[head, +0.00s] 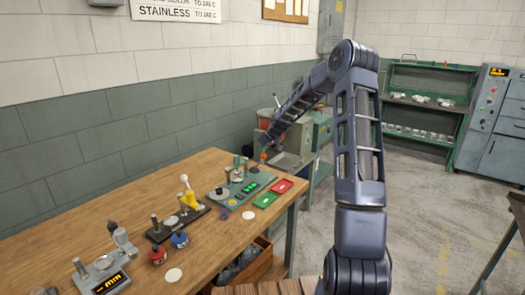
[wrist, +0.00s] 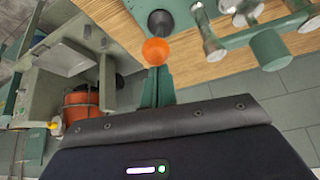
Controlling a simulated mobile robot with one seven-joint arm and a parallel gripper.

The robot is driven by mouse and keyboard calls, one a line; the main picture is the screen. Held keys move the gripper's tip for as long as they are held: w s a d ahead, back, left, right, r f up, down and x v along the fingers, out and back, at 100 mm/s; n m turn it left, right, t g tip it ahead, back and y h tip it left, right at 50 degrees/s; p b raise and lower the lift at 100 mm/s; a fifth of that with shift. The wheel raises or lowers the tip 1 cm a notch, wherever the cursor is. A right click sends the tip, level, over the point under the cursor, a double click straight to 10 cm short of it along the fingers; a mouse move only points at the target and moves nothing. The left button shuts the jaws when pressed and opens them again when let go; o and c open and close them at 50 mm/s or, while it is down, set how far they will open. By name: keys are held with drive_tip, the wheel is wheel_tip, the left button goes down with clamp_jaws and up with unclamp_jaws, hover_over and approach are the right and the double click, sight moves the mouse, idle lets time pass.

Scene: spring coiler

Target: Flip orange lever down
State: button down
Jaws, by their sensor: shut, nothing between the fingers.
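The orange lever shows in the wrist view as an orange ball knob (wrist: 156,51) beside a round black part (wrist: 160,21). In the head view the small orange knob (head: 263,156) is at the far right end of the green fixture (head: 233,196) on the wooden table. My gripper (wrist: 157,74) is shut and empty, its green fingertips right at the near side of the orange knob. I cannot tell whether they touch it. In the head view my gripper (head: 267,143) is small, just above the knob. The lever's stem is mostly hidden.
Green posts and metal pins (wrist: 269,47) stand close to the right of the knob in the wrist view. A grey-green machine (head: 295,155) is behind the table end.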

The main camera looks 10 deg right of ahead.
drive_tip(key=shift+s+d+f, duration=0.35)
drive_tip(key=shift+d+f, duration=0.25)
wheel_tip(320, 180, up, 3)
drive_tip(key=w+a, duration=0.2)
drive_tip(key=w, duration=0.1)
drive_tip(key=s+d+r, duration=0.5)
drive_tip(key=s, duration=0.1)
drive_tip(key=shift+s+r, duration=0.2)
drive_tip(key=shift+r, duration=0.1)
